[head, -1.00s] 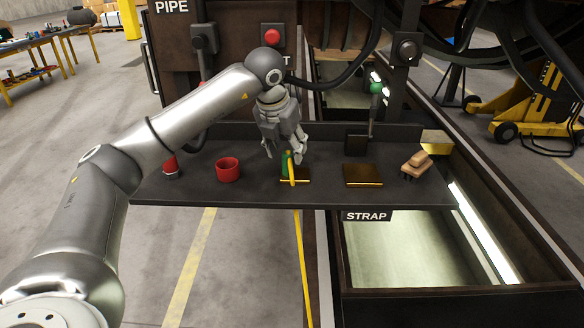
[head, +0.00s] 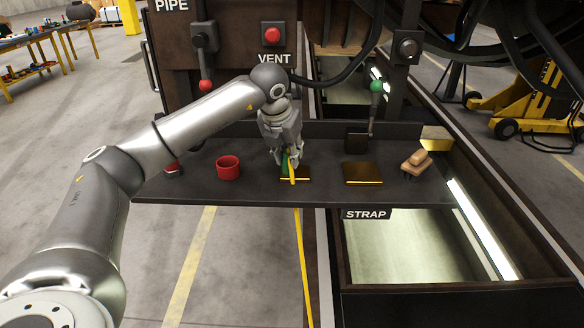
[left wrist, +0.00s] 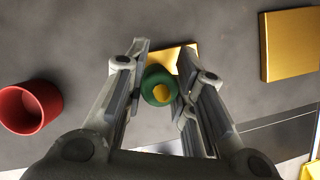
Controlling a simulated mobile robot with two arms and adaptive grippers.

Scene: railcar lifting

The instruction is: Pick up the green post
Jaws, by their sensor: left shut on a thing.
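The green post (head: 284,163) stands upright on the dark shelf (head: 325,190), by a gold plate (head: 303,174), with a yellow strap (head: 298,230) hanging down in front of it. In the left wrist view the post (left wrist: 150,83) shows from above as a round green top with a yellow centre, between the fingers. My left gripper (head: 287,153) points down and is shut on the post. The fingers partly hide the post in the head view. My right gripper is not in view.
A red cup (head: 228,168) stands left of the gripper. A second gold plate (head: 363,175) and a tan block-like object (head: 416,162) lie to the right. A lever with a green knob (head: 376,87) rises behind. The shelf between cup and post is clear.

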